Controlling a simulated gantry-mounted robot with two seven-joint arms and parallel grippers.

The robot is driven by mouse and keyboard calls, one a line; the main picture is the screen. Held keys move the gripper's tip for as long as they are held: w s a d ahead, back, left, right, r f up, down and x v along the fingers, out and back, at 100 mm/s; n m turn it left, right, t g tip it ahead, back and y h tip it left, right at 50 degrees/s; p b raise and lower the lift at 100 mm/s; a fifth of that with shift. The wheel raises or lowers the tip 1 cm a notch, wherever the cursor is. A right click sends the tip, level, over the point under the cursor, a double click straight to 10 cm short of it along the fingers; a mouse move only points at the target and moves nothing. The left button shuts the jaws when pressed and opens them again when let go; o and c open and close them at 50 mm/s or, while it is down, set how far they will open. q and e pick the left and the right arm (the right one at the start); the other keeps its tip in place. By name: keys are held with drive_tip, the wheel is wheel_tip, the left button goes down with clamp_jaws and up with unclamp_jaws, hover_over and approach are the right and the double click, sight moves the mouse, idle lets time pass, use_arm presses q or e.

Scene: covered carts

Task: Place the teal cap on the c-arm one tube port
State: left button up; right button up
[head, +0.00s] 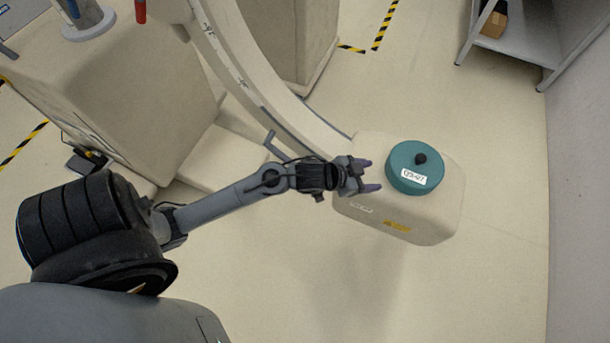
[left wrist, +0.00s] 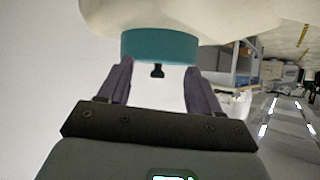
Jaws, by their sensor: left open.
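The teal cap (head: 408,180), a round disc with a black knob and a white label, rests on top of the beige tube housing (head: 430,226) at the end of the c-arm (head: 262,112). No port opening shows; whatever is under the cap is hidden. My left gripper (head: 371,175) is open and empty, just left of the cap in the head view. In the left wrist view, the teal cap (left wrist: 158,46) appears upside down beyond the open fingers, its knob hanging between the fingertips. My right gripper is not in view.
A large beige cabinet (head: 130,90) stands at the upper left. A grey shelf (head: 520,40) with a cardboard box (head: 492,22) stands at the upper right, by the wall (head: 580,180). The floor below and right of the housing is clear.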

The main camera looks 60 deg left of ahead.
use_arm(q)
drive_tip(key=s+f+n+g+y, duration=0.1)
drive_tip(key=s+g, duration=0.3)
drive_tip(key=s, duration=0.7)
drive_tip(key=s+d+f+n+g+y, duration=0.1)
drive_tip(key=s+g, duration=0.3)
drive_tip(key=s, duration=0.7)
drive_tip(key=shift+s+d+f+y, duration=0.35)
drive_tip(key=shift+f+y, duration=0.15)
drive_tip(key=shift+f, duration=0.15)
wheel_tip(320, 180, up, 52)
drive_tip(key=p, duration=5.2)
drive_tip(key=shift+r, duration=0.15)
